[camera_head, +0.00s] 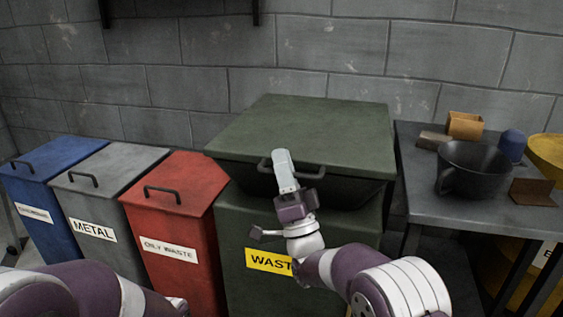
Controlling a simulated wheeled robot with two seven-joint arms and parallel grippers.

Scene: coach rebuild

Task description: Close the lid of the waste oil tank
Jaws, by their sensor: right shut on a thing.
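The waste oil tank (235,235) is a dark green bin with a yellow label reading "WAST", the rest covered by my right arm. Its green lid (320,125) is tilted, with the front edge raised and a dark gap between lid and tank. A dark bar handle (312,172) runs along the lid's front edge. My right gripper (284,172) is at the left part of this handle, shut on it; its fingers hide part of the bar. My left arm crosses the bottom left corner, and its gripper is not in view.
Red oily waste (175,205), grey metal (105,190) and blue (50,185) bins stand in a row to the left. At right, a grey table (415,165) holds a black pan (470,168), a blue object and small blocks. A block wall is behind.

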